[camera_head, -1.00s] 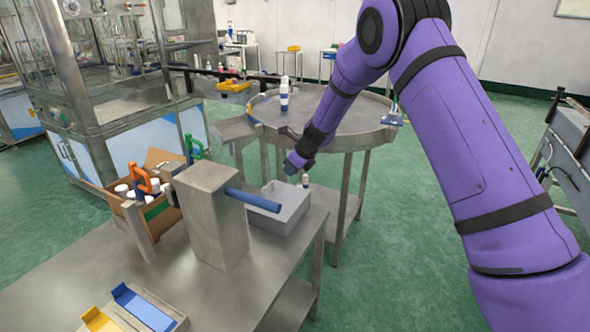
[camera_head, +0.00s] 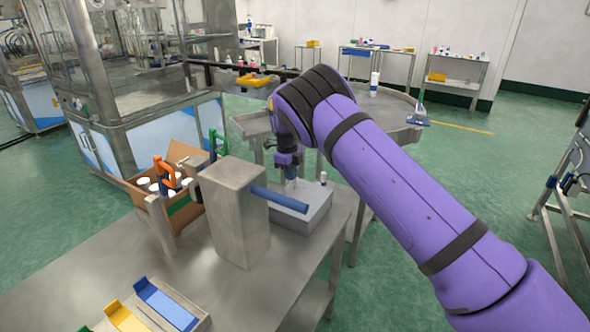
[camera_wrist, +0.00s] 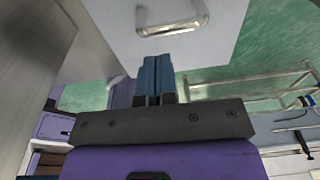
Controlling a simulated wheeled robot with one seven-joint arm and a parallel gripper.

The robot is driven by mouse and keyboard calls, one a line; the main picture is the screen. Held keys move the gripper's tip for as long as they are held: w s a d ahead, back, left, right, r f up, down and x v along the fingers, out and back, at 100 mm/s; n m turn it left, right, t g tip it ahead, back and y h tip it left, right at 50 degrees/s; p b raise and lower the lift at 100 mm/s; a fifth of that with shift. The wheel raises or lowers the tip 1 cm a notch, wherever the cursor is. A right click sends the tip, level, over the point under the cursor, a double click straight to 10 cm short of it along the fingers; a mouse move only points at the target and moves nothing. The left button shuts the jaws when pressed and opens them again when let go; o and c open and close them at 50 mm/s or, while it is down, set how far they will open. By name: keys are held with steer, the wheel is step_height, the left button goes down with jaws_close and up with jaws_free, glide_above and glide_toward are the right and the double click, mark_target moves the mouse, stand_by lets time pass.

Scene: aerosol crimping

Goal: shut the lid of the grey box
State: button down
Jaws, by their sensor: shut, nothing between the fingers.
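The grey box (camera_head: 302,217) stands on the near steel table, behind the steel block with the blue bar. Its top looks flat and closed over in the head view, but the arm and the blue bar hide part of it. In the wrist view the pale grey lid (camera_wrist: 105,28) fills the upper middle, with a metal handle (camera_wrist: 172,25) on it. My gripper (camera_head: 290,184) points down at the top of the box. In the wrist view its blue fingers (camera_wrist: 157,78) are together and empty, just short of the handle. I cannot tell whether they touch the lid.
The steel block (camera_head: 236,215) with its blue bar (camera_head: 280,199) stands close in front of the box. A cardboard box (camera_head: 185,215) of white-capped items is to the left. A round table (camera_head: 395,112) is behind.

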steer(key=shift+w+a+f, duration=0.3)
steer(key=shift+a+f, duration=0.15)
steer(key=shift+f, duration=0.25)
steer(key=shift+w+a+f, duration=0.3)
steer(key=shift+a+f, duration=0.1)
steer(key=shift+f, duration=0.3)
